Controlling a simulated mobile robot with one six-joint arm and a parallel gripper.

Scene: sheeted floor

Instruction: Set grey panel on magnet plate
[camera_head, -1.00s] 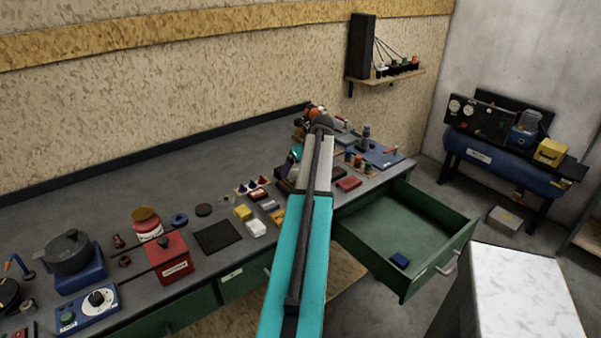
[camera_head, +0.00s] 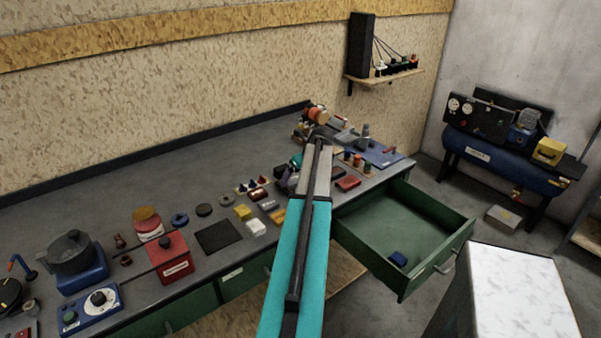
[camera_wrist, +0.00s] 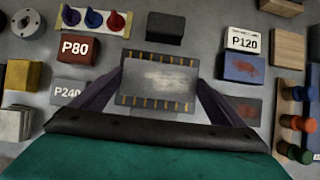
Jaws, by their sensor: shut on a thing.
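The grey panel (camera_wrist: 160,79), a flat piece with a pale worn patch, is between the two fingers of my gripper (camera_wrist: 160,92) in the wrist view. My gripper is shut on it, with a dark finger at each side. The magnet plate (camera_wrist: 158,104), dark with rows of brass-yellow stripes, lies directly beneath the panel. Its stripes show above and below the panel. Whether the panel touches the plate I cannot tell. In the head view my arm hides the panel and plate.
Around the plate lie a red P80 block (camera_wrist: 80,48), a P240 block (camera_wrist: 68,90), a black block (camera_wrist: 165,27), a P120 block (camera_wrist: 242,40) and a blue block (camera_wrist: 241,68). Coloured pegs (camera_wrist: 297,123) stand at right. A green drawer (camera_head: 400,235) is open at the bench front.

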